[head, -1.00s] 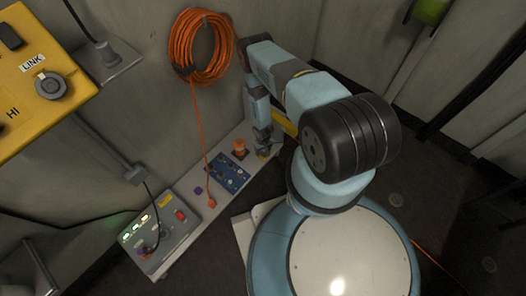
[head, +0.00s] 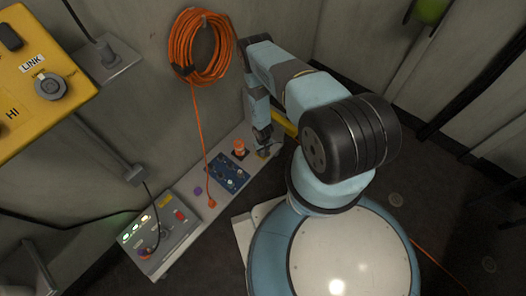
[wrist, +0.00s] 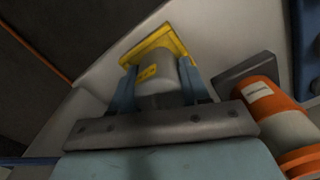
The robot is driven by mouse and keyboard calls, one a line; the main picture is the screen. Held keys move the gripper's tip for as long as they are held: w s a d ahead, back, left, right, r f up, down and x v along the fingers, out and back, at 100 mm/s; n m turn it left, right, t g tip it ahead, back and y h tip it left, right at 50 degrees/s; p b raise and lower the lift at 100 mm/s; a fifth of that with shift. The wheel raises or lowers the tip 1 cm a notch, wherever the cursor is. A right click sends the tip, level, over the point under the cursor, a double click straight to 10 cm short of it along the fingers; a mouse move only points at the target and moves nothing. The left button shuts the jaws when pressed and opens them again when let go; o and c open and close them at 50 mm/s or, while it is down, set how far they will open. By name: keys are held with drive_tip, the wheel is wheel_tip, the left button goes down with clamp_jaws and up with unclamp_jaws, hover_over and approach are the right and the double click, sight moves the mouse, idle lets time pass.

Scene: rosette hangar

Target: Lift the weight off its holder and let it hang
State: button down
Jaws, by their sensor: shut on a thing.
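The weight (wrist: 158,78) is a short grey cylinder with a yellow label, seen in the wrist view. It is between the two blue fingers of my gripper (wrist: 160,88), which is shut on it. The yellow holder (wrist: 131,54) shows just beyond the weight; I cannot tell whether the weight still touches it. In the head view my gripper (head: 263,148) is low at the far end of the grey shelf, and the weight is too small and hidden to make out there.
An orange-and-white cylinder (wrist: 278,118) on a dark base stands close to the right of my gripper. On the shelf (head: 222,198) are a blue board (head: 228,173) and a grey switch box (head: 160,236). An orange cable coil (head: 199,48) hangs on the wall; its cord runs down to the shelf.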

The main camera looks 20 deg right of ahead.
drive_tip(key=shift+r, duration=0.1)
drive_tip(key=shift+r, duration=1.25)
drive_tip(key=s+r, duration=1)
drive_tip(key=s, duration=0.4)
drive_tip(key=shift+r, duration=0.2)
drive_tip(key=shift+a, duration=0.1)
